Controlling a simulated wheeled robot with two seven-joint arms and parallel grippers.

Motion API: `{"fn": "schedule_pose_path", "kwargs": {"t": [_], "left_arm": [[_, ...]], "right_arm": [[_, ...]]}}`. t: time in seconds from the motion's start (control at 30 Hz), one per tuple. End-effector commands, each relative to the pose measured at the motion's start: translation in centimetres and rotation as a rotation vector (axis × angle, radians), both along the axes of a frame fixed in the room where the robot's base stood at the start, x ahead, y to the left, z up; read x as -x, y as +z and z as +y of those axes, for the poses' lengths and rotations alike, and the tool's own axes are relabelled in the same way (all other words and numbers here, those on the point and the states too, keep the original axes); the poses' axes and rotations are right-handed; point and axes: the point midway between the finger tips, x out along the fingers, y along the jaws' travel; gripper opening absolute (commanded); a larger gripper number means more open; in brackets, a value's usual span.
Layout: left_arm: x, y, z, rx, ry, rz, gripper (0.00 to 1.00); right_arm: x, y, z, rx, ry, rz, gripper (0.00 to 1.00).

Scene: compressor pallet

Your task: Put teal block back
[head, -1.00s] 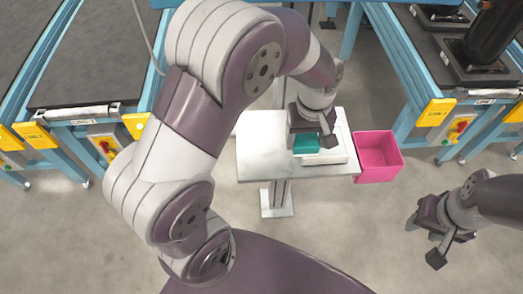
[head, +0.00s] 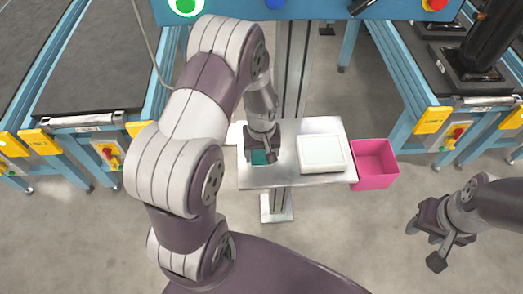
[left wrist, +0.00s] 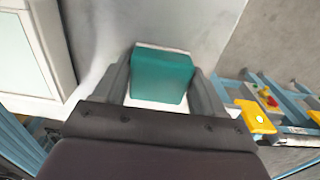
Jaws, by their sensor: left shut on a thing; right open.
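The teal block (left wrist: 162,75) sits between the two fingers of my left gripper in the left wrist view. My left gripper (head: 262,156) is shut on it, over the left part of the small metal table (head: 290,177). In the head view the teal block (head: 259,158) shows only partly below the gripper. A white patch shows around the block's edges in the left wrist view; whether the block touches it I cannot tell. A white tray (head: 322,153) with a pale inner face is on the table, right of the gripper. My right gripper (head: 425,245) is open and empty, above the floor.
A pink bin (head: 374,164) is at the table's right edge. Blue-framed conveyors with yellow brackets (head: 433,120) stand to the left and right. A blue panel with buttons (head: 300,8) is at the top. The table between gripper and tray is clear.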

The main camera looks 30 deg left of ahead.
Motion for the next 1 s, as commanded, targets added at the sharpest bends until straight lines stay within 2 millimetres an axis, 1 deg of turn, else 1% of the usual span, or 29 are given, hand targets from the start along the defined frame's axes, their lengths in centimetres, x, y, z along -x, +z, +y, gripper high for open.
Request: {"fn": "schedule_pose_path", "kwargs": {"t": [0.03,0.07,0.1,0.13,0.4,0.5,0.57,0.67,0.77,0.8,0.9,1.0], "left_arm": [[0.2,-0.3,0.0,0.000,0.000,0.004,0.37],[0.2,-0.3,0.0,0.001,0.000,0.005,0.77],[0.2,-0.3,0.0,0.001,0.000,0.005,0.90],[0.2,-0.3,0.0,0.001,0.000,0.005,0.96],[0.1,-0.3,0.0,0.000,0.000,0.004,0.96],[0.1,-1.0,0.0,0.001,0.000,0.003,0.96],[0.0,0.2,0.0,0.000,0.000,-0.001,0.96],[0.1,2.3,-0.1,-0.001,-0.001,-0.003,0.96],[0.5,5.0,-0.6,0.000,-0.002,-0.004,0.96],[0.5,6.4,-0.5,0.000,-0.001,-0.004,0.96],[0.5,8.9,-0.5,0.000,-0.001,-0.002,0.96],[0.6,10.7,-0.6,0.000,-0.001,0.000,0.96]], "right_arm": [[0.0,-0.1,0.0,0.000,0.000,0.000,0.43],[0.0,-0.2,0.0,0.000,0.000,0.000,0.43],[0.0,-0.2,0.0,0.000,0.000,0.000,0.43],[0.0,-0.2,0.0,0.000,0.000,0.000,0.43],[0.0,-0.2,0.0,0.000,0.000,0.000,0.43],[0.0,-1.2,0.0,0.000,0.000,0.000,0.43],[0.0,-1.0,0.0,0.000,0.000,0.001,0.43],[0.0,-1.4,0.0,0.000,0.000,0.000,0.43],[0.0,-2.0,0.0,0.000,0.000,0.001,0.43],[0.0,-1.9,0.0,0.000,0.000,0.001,0.43],[0.0,-2.0,0.0,0.000,0.000,0.000,0.43],[0.0,-2.0,0.0,0.000,0.000,0.000,0.43]]}}
